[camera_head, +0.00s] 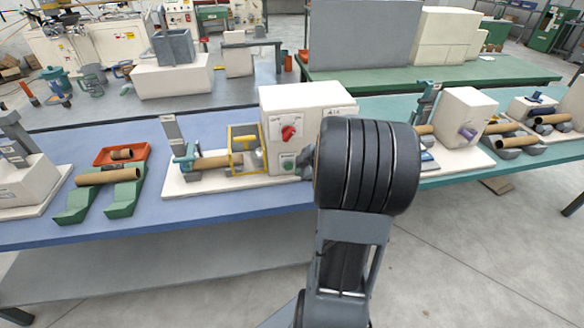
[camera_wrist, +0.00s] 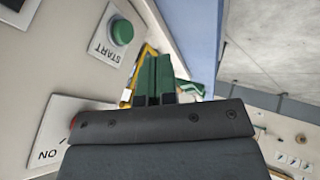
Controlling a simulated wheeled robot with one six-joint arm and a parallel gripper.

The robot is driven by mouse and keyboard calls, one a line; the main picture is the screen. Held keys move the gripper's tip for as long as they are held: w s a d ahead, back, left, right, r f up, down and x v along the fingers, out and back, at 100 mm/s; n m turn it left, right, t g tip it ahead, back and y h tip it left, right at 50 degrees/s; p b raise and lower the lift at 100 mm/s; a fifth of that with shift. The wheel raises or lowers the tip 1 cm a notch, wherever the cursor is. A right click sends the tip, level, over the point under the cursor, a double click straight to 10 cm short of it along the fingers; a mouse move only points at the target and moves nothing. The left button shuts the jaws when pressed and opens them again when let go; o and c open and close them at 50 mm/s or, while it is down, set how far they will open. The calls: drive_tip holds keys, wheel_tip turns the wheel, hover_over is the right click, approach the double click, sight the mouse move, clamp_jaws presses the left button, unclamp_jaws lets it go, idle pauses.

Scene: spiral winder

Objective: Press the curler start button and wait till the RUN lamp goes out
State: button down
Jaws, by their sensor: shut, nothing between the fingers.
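The curler is a white machine box (camera_head: 300,97) on the blue bench, with a red switch knob (camera_head: 288,132) on its front. Its green start button (camera_head: 288,165) sits low on the front, just left of my arm. In the wrist view the round green start button (camera_wrist: 121,31) is clear beside its START label, at upper left. My gripper (camera_wrist: 155,72) is shut and empty, its green fingers apart from the button in the picture. It partly covers the red knob by the ON label. In the head view my arm hides most of the gripper. I cannot make out the RUN lamp.
A yellow guard frame (camera_head: 245,150) and a brown tube (camera_head: 212,163) are left of the curler box. A green cradle (camera_head: 124,195) with another tube and a red tray (camera_head: 104,156) stand further left. More machines stand on the teal bench to the right.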

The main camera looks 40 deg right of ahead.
sight(288, 166)
drive_tip(key=x, duration=0.5)
drive_tip(key=w+p, duration=0.1)
drive_tip(key=w+d+p, duration=0.1)
drive_tip(key=shift+w+d+r, duration=0.1)
drive_tip(key=shift+w+d, duration=0.1)
drive_tip(key=shift+w, duration=0.15)
drive_tip(key=shift+w+d, duration=0.2)
drive_tip(key=shift+w, duration=0.3)
